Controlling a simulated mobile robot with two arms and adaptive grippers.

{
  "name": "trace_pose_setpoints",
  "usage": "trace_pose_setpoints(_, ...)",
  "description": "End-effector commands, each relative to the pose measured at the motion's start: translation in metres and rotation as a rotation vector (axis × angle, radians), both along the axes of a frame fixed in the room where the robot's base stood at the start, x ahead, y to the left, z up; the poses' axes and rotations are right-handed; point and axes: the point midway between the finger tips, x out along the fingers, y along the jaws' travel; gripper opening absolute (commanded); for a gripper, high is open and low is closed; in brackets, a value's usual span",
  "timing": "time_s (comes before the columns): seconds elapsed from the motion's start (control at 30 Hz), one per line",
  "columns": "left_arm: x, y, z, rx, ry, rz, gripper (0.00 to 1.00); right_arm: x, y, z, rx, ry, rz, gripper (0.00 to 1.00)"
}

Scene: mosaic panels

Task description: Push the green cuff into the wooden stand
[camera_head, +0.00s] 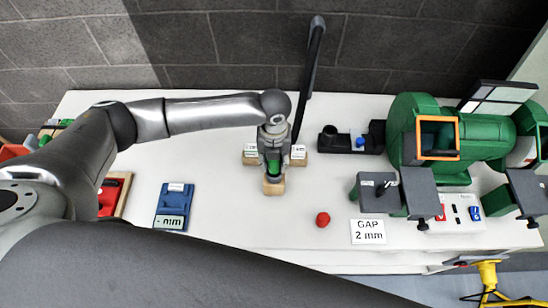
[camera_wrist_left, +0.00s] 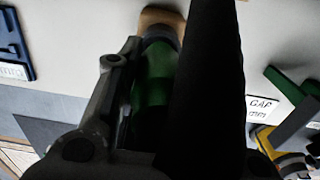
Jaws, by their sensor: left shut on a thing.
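The green cuff (camera_head: 273,167) is between the fingers of my left gripper (camera_head: 273,168), which is shut on it. In the left wrist view the cuff (camera_wrist_left: 153,80) shows as a green cylinder between the dark fingers of the left gripper (camera_wrist_left: 155,95), partly covered by them. The wooden stand (camera_head: 273,187) is right at the cuff's near end, with light wood blocks to both sides behind. The wood (camera_wrist_left: 160,18) also shows beyond the cuff in the left wrist view. I cannot tell how deep the cuff sits in it. My right gripper is not seen.
A red knob (camera_head: 322,219) and a "GAP 2 mm" card (camera_head: 368,231) lie on the white table (camera_head: 240,225). A blue gauge plate (camera_head: 173,207) is at the left. A large green machine (camera_head: 402,120) with grey plates fills the right. A black holder (camera_head: 345,143) stands behind.

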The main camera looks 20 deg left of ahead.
Motion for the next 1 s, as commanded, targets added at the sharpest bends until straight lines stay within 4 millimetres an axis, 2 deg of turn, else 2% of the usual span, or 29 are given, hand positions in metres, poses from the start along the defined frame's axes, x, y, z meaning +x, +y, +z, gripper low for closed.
trace_pose_setpoints(1.0,0.0,0.0,-0.027,-0.001,0.001,0.0,0.0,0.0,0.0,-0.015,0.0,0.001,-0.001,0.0)
